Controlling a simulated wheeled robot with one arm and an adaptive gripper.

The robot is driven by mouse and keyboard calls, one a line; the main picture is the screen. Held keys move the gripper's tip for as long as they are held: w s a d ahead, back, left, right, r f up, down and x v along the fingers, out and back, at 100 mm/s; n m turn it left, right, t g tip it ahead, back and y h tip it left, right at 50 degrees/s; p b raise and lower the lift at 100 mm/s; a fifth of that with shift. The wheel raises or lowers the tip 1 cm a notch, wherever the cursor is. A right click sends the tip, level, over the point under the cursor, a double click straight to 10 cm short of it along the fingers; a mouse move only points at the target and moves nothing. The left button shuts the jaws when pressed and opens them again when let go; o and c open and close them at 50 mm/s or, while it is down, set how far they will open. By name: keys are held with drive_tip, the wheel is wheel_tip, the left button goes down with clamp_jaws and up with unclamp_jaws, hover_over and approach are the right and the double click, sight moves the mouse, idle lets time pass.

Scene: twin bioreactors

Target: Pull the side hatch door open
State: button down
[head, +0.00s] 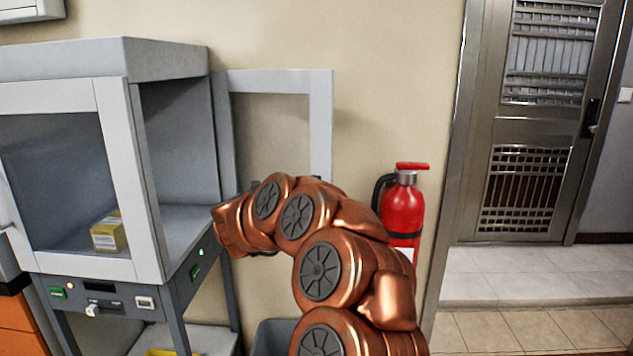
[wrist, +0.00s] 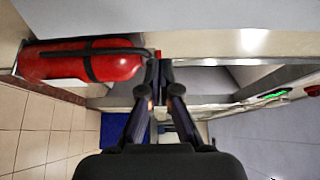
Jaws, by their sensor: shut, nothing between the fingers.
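The side hatch door (head: 321,130), a light grey frame around a clear pane, stands swung out to the right of the grey cabinet (head: 165,58) in the head view. The cabinet's right side shows an open gap. My copper arm covers the door's lower part, and my gripper is mostly hidden behind it. In the wrist view my gripper (wrist: 161,72) has its dark fingertips together with nothing held. Its tips are close to a pale frame edge; I cannot tell whether they touch it.
A red fire extinguisher (head: 402,212) stands right of my arm; it also shows in the wrist view (wrist: 85,62). A yellow box (head: 109,232) sits inside the cabinet. A bin (head: 270,338) stands on the floor below my arm. The tiled floor at right is clear.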

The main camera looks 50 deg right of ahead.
drive_tip(key=s+a, duration=0.1)
drive_tip(key=a, duration=0.6)
drive_tip(key=shift+s+a, duration=0.3)
drive_tip(key=shift+s, duration=0.05)
